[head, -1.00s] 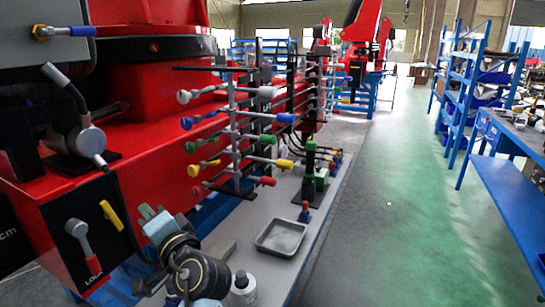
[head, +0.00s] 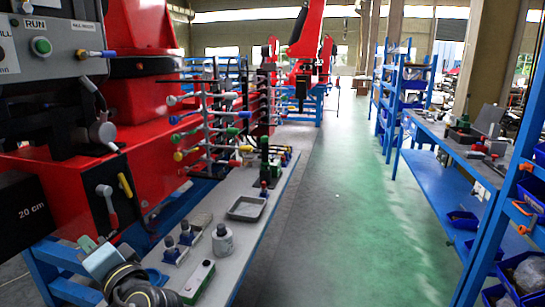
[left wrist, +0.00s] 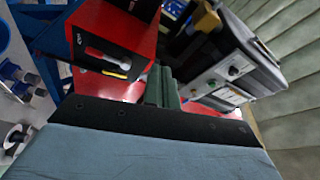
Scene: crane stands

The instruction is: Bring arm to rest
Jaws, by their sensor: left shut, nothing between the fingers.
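My left gripper (head: 88,244) is at the lower left of the head view, in front of the red crane stand (head: 75,170) and beside the grey bench (head: 240,225). It holds nothing. In the left wrist view its dark green fingers (left wrist: 160,86) are together, with the red stand's lever panel (left wrist: 108,60) and a grey control box (left wrist: 232,68) beyond. Part of my left arm shows at the bottom of the head view. My right gripper is not in view.
A lever rack (head: 215,120) stands behind. A blue workbench (head: 450,165) is on the right. The green floor (head: 345,200) between is clear.

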